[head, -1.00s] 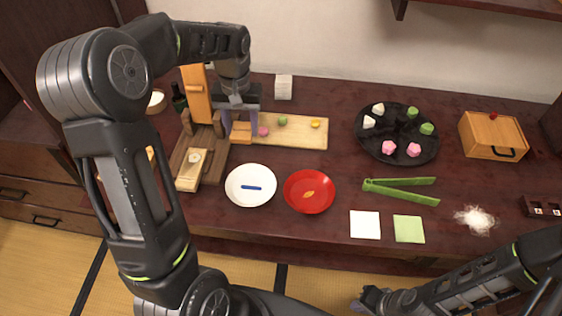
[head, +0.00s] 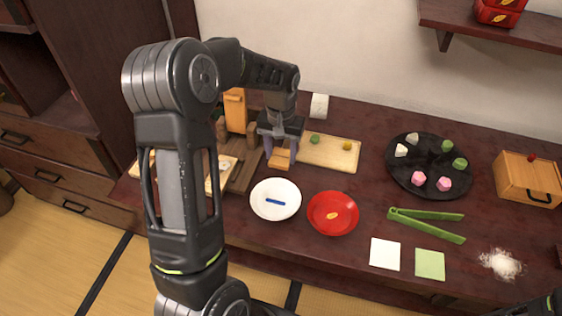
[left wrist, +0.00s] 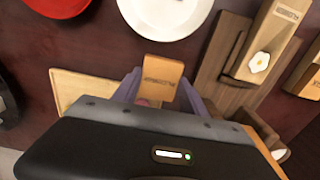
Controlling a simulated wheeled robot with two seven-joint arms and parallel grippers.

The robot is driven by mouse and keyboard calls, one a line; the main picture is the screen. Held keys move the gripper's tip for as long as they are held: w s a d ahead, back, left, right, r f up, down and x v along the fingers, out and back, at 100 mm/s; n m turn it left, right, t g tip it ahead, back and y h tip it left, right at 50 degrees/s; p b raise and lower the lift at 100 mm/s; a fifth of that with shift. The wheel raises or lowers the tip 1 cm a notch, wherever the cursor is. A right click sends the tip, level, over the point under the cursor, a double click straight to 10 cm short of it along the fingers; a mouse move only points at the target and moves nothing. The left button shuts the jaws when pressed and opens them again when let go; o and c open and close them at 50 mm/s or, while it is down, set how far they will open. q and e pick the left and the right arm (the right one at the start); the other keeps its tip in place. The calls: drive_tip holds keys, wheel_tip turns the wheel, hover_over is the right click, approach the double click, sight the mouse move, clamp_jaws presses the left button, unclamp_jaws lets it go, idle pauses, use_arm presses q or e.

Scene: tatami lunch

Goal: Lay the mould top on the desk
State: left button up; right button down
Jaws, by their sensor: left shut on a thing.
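My left gripper (head: 281,148) is shut on a small light-wood block, which I take to be the mould top (head: 279,159). The block also shows in the left wrist view (left wrist: 159,77), with dark lettering on its face, between the two purple fingers. It is held near the left end of the pale board, behind the white plate; I cannot tell whether it touches the desk (head: 375,140). A pale wooden piece with a white flower-shaped hollow (left wrist: 260,62) lies on a dark wooden stand to the left in the head view. My right gripper is out of view.
The white plate (head: 262,207) with a blue stick and the red dish (head: 333,228) are in front. A black tray (head: 425,167), green tongs (head: 430,219) and a wooden box (head: 527,180) stand right. Bare desk lies between board and black tray.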

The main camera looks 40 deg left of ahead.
sight(281, 157)
use_arm(q)
drive_tip(key=shift+f, duration=1.9)
drive_tip(key=shift+f, duration=0.25)
drive_tip(key=o, duration=1.5)
drive_tip(key=shift+r, duration=0.1)
drive_tip(key=shift+c, duration=0.2)
drive_tip(key=shift+r, duration=0.15)
wheel_tip(281, 157, up, 12)
drive_tip(key=shift+r, duration=0.1)
